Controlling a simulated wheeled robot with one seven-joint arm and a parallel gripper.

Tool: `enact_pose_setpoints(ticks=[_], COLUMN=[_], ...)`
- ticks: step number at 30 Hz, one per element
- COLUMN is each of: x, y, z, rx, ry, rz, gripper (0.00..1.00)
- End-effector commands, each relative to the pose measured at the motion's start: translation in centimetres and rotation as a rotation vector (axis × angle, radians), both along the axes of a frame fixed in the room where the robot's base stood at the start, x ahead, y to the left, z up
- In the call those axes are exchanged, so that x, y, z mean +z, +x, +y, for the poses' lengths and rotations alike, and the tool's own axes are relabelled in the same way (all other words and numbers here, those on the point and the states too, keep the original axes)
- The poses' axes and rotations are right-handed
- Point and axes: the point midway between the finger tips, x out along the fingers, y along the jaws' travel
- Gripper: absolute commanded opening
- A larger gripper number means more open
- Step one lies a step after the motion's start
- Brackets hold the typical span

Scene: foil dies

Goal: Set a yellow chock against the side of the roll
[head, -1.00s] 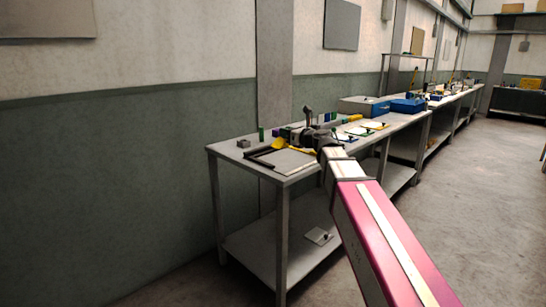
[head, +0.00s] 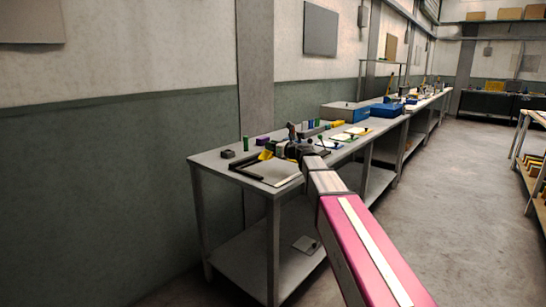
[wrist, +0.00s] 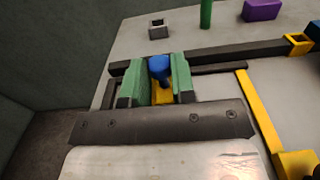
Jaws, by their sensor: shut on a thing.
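My gripper (wrist: 158,82) has green fingers, which are shut on a small yellow chock (wrist: 163,98) with a blue knob (wrist: 158,67) on top. It is over the near end of the bench, beside a dark bar frame. In the head view my gripper (head: 293,152) is small and dark, and the held chock cannot be made out there. A yellow piece (head: 266,155) shows beside it. I cannot pick out the roll for certain in either view. Whether the held chock touches the bench or anything else is unclear.
The bench (head: 205,158) carries a dark bar frame (wrist: 220,52), a grey hollow block (wrist: 158,29), a green cylinder (wrist: 206,14) and a purple block (wrist: 262,9). A yellow bar (wrist: 262,115) and a yellow hollow piece (wrist: 298,43) are at the right. Blue boxes (head: 385,111) stand farther along.

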Motion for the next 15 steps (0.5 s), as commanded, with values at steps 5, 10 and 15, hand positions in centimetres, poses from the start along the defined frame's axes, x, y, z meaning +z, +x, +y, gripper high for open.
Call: enact_pose_setpoints(ticks=[5,10,15], x=[-0.8,-1.9,-4.2], y=[1.2,1.2,1.2], z=[-0.5,-0.5,-0.5], rx=[0.000,0.001,0.001], ry=[0.001,0.001,0.000], rz=[0.002,0.001,0.002], gripper=[0.00,0.00,0.00])
